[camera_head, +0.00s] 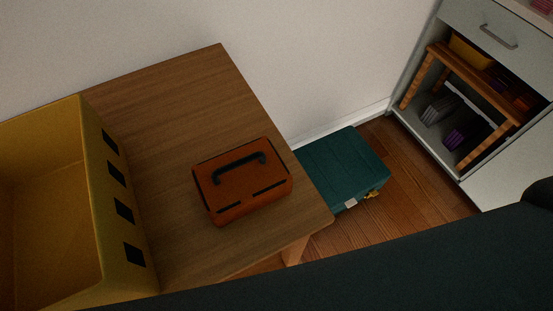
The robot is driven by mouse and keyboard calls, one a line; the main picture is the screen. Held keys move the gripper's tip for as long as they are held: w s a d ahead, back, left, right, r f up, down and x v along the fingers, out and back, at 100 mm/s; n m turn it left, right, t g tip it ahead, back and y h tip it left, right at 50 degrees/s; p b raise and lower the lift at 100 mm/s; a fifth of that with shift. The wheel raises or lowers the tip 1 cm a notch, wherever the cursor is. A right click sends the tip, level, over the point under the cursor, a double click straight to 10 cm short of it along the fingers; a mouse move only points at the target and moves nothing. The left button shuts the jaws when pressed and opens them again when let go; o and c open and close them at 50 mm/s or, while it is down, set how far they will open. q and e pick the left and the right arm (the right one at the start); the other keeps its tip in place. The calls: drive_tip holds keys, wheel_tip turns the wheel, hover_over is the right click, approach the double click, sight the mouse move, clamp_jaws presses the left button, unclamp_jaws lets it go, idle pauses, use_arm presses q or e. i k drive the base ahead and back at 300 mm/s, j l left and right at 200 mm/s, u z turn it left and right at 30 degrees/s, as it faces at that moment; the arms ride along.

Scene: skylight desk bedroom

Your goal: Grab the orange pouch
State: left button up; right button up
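The orange pouch (227,203) lies flat on the wooden table (180,90), near its right front corner. It is a rounded orange case with dark strips along its edges and a black arched handle (239,164) on top. Neither of my grippers shows in the head view.
A large open yellow box (120,215) with black square patches stands on the table left of the pouch. A teal case (340,165) lies on the floor beyond the table's right edge. A cabinet (490,25) with a small wooden stand stands at right. A dark surface fills the lower right.

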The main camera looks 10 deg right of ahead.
sight(232, 185)
drive_tip(key=j+z, duration=0.1)
drive_tip(key=z, duration=0.8)
drive_tip(key=k+z, duration=0.1)
drive_tip(key=z, duration=0.35)
drive_tip(key=k+j+z, duration=0.15)
drive_tip(key=k+z, duration=0.7)
drive_tip(key=k+l+z, duration=0.1)
drive_tip(key=k, duration=0.35)
drive_tip(key=k+l, duration=0.15)
drive_tip(key=k, duration=0.3)
drive_tip(key=k+j+z, duration=0.05)
